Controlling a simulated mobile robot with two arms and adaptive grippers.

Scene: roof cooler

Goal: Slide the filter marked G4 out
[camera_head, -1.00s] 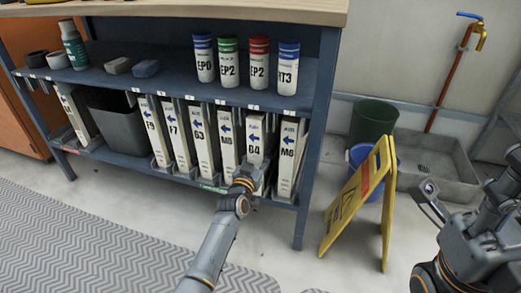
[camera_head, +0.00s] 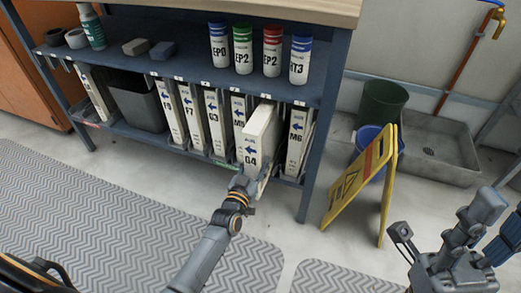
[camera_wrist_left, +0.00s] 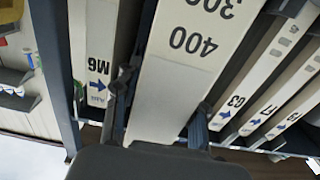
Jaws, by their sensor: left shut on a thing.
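The filter marked G4 (camera_head: 258,142) is a white panel with a blue arrow. It stands upright and juts out of the shelf's lower row, in front of its neighbours. My left gripper (camera_head: 252,178) is shut on its lower front end. In the left wrist view the fingers lie on either side of the filter (camera_wrist_left: 185,75), whose long face shows 300 and 400. Its rear end is hidden inside the shelf. My right gripper (camera_head: 468,232) is at the lower right, away from the shelf; its finger opening is not clear.
Filter M5 (camera_head: 239,122) stands left of G4 and filter M6 (camera_head: 298,140) right of it. Several bottles stand on the shelf above. A yellow floor sign (camera_head: 362,182) and a blue bucket (camera_head: 366,142) stand to the right. The floor in front is clear.

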